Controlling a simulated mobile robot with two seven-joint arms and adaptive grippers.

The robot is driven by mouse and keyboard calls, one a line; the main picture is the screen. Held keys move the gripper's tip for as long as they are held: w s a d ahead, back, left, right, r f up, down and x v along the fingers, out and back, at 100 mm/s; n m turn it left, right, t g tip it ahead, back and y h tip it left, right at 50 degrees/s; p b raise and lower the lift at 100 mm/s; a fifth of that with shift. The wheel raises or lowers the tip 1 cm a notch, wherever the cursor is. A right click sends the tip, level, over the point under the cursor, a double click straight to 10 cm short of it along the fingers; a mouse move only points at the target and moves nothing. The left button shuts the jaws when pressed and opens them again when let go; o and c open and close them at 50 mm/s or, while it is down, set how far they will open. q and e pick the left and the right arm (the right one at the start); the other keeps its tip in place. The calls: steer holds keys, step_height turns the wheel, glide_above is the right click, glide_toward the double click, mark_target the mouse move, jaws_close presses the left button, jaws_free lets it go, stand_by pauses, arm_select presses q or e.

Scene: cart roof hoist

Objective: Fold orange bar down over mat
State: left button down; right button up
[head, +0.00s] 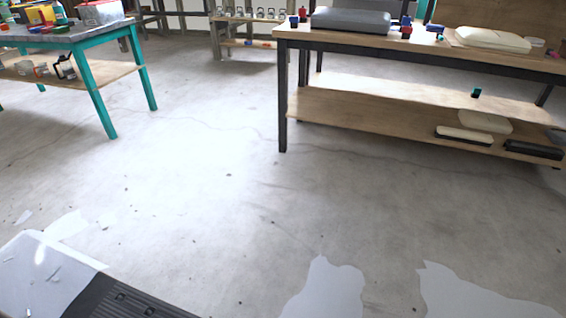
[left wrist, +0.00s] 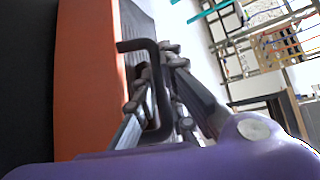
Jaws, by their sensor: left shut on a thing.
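In the left wrist view the orange bar (left wrist: 84,85) runs from top to bottom at the left, with its broad flat face showing. A black bent handle (left wrist: 152,90) stands out beside its right edge. My left gripper (left wrist: 155,95) is shut on this handle, a finger on either side of it. A dark grey surface (left wrist: 138,35) shows behind the handle; I cannot tell whether it is the mat. In the head view a black ribbed panel (head: 125,300), perhaps the mat, lies at the bottom left edge, mostly cut off. Neither gripper shows in the head view.
A white rounded surface (head: 40,270) adjoins the ribbed panel. A wooden workbench (head: 400,110) with a lower shelf stands at the back right. A teal-legged table (head: 100,38) stands at the back left. The concrete floor (head: 210,170) between them is clear.

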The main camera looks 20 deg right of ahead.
arm_select(q)
steer(key=shift+w+d+f, duration=0.15)
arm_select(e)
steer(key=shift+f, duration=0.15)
arm_select(q)
steer(key=c, duration=1.8)
jaws_free()
steer(key=v, duration=1.2)
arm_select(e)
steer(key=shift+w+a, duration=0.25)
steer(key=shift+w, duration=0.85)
